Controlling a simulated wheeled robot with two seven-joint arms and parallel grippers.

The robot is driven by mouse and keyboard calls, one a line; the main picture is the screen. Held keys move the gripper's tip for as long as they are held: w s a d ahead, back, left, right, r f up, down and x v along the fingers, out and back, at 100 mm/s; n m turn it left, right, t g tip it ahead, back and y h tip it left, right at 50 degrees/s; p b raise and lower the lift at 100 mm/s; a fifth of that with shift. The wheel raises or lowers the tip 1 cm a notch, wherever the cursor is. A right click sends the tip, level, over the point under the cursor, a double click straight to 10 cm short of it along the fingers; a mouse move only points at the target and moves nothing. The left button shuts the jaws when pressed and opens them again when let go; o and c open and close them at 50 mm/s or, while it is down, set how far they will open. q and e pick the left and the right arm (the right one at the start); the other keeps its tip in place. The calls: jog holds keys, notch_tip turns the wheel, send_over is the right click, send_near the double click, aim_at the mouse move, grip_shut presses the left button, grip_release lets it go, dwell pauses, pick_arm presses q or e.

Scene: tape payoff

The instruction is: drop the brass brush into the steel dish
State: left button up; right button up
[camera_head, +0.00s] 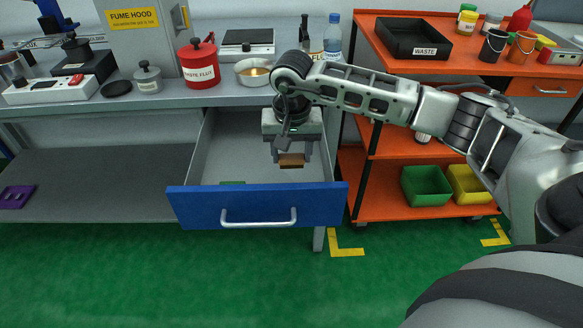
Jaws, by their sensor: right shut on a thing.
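My right gripper (291,150) points down over the open drawer and is shut on a small brown block-like thing, which looks like the brass brush (291,161). Its bristles cannot be made out. The brush is inside the drawer's outline in the picture; its height above the drawer floor is hard to tell. The steel dish (243,80), a round metal bowl with something yellowish in it, stands on the bench behind the drawer, up and left of the gripper. My left gripper is not in view.
A red waste flux can (198,65), a scale (247,42) and a water bottle (332,38) stand near the dish. An orange cart (480,72) stands right.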

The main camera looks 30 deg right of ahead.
jog(key=shift+r, duration=1.2)
